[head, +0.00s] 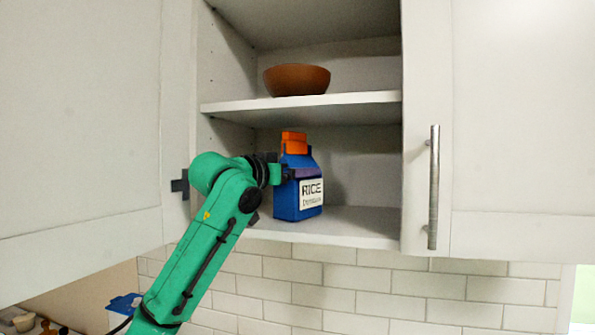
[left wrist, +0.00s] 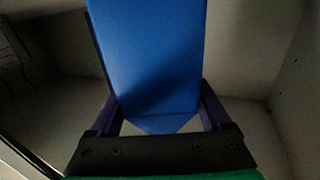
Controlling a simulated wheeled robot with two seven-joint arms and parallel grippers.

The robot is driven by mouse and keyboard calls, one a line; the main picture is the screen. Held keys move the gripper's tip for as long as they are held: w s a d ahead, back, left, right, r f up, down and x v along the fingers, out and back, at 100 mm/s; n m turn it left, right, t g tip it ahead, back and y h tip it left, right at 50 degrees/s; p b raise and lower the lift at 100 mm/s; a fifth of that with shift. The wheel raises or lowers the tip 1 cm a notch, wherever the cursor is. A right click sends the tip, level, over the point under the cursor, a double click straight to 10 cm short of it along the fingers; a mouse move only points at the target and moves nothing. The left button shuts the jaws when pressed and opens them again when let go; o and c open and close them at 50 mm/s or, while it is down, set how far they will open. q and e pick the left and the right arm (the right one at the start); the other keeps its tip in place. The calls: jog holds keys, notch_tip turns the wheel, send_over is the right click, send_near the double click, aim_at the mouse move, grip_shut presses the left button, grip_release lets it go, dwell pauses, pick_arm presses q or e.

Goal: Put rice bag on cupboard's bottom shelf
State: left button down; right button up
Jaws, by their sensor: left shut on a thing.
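The rice bag (head: 298,197) is blue with an orange top and a white label reading RICE. In the head view it is upright at the cupboard's bottom shelf (head: 352,226), near the shelf's front left. I cannot tell whether its base touches the shelf. My left gripper (head: 287,173) is shut on the bag from its left side. In the left wrist view the blue bag (left wrist: 152,60) fills the middle, between the fingers of my left gripper (left wrist: 160,112). My right gripper is not in view.
An orange-brown bowl (head: 297,80) stands on the middle shelf (head: 350,98) above the bag. A closed cupboard door (head: 520,120) with a metal handle (head: 433,187) is on the right. The bottom shelf is clear to the right of the bag.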

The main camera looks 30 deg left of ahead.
pick_arm(q)
jog(key=shift+r, duration=0.1)
jog(key=shift+c, duration=1.2)
grip_release()
jog(key=shift+f, duration=0.3)
jog(key=shift+o, duration=1.2)
jog(key=shift+s+d+r, duration=0.1)
jog(key=shift+r, duration=0.15)
jog(key=s+b, duration=0.3)
jog(key=s+f+b, duration=0.1)
jog(key=s, duration=0.1)
jog(key=shift+s+a, duration=0.15)
jog(key=shift+a, duration=0.25)
jog(key=s+r+b, duration=0.1)
jog(key=s+b, duration=0.1)
jog(key=s, duration=0.4)
jog(key=shift+s+a+b, duration=0.3)
jog(key=shift+a+b, duration=0.05)
jog(key=shift+a, duration=0.1)
jog(key=shift+w, duration=0.15)
